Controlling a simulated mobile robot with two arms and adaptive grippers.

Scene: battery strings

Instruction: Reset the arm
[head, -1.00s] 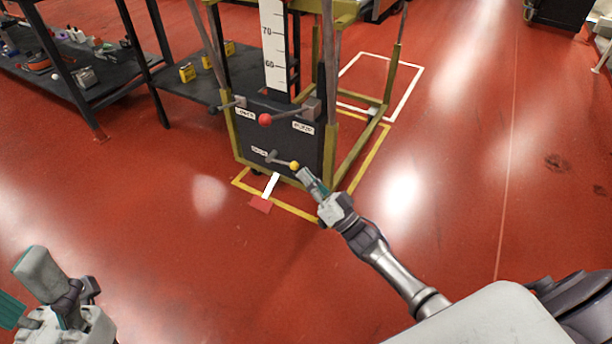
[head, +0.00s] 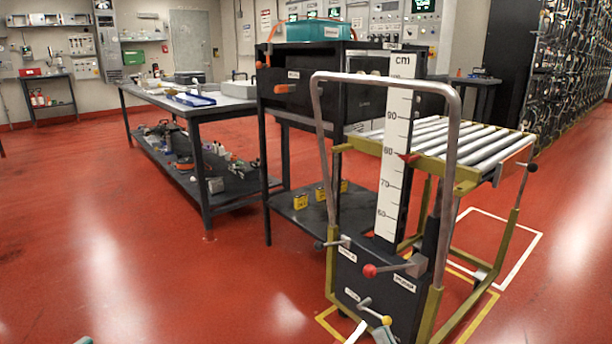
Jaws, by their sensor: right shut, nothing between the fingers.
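My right gripper (head: 384,335) shows only as its fingertips at the bottom edge. It is shut and empty, just below the yellow knob (head: 387,320) of a lever on the lift cart's dark front panel (head: 375,285). I cannot tell whether it touches the knob. My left gripper (head: 84,341) is only a teal sliver at the bottom edge, so its jaws cannot be read. The rest of both arms is out of view.
The lift cart has a tall grey handle (head: 452,150), a red-knobbed lever (head: 370,271), a white cm scale (head: 394,150) and a roller top (head: 450,137). A dark workbench (head: 204,190) stands left of it. Red floor (head: 100,270) is clear at front left.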

